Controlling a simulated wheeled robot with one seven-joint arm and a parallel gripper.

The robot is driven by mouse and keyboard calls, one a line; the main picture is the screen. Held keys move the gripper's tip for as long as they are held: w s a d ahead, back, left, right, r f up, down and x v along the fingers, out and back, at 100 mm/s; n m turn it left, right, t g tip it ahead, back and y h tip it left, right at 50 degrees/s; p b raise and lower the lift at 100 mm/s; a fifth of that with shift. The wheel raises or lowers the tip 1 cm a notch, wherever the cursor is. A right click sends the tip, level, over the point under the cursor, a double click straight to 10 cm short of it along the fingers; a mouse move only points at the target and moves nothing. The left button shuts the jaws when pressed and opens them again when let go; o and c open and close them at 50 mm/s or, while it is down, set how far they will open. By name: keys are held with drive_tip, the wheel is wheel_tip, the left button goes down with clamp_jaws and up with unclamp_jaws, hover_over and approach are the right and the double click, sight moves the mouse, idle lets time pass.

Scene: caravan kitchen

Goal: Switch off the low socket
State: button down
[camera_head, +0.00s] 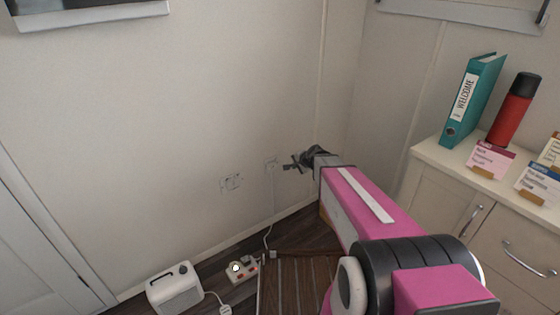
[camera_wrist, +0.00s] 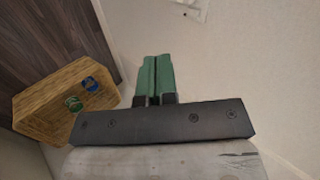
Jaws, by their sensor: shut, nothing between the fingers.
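Two pale sockets are on the wall in the head view: a wider one (camera_head: 231,182) on the left, and one (camera_head: 271,164) nearer my gripper with a white cable hanging below it. Their switches are too small to read, and I cannot tell which is called low. My gripper (camera_head: 288,167) is in front of the wall, just right of the nearer socket. In the wrist view its green fingers (camera_wrist: 157,76) are together and empty. Part of a white wall plate (camera_wrist: 193,7) shows at the top edge there; the rest is cut off.
A white appliance (camera_head: 175,290) and a small multi-socket block (camera_head: 243,269) stand on the dark floor, with cables. A wooden box (camera_wrist: 62,98) is left of the fingers in the wrist view. A cabinet (camera_head: 425,176) at right bears a teal binder (camera_head: 472,98), a red flask (camera_head: 513,108) and cards.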

drive_tip(key=shift+w+a+r+m+t, duration=0.15)
drive_tip(key=shift+w+m+t, duration=0.35)
drive_tip(key=shift+w+m, duration=0.55)
drive_tip(key=shift+w+n, duration=0.25)
approach(277, 160)
drive_tip(key=x, duration=0.6)
drive_tip(key=shift+f, duration=0.25)
drive_tip(key=shift+w+a, duration=0.1)
drive_tip(key=shift+w, duration=0.1)
drive_tip(key=shift+w+r, duration=0.1)
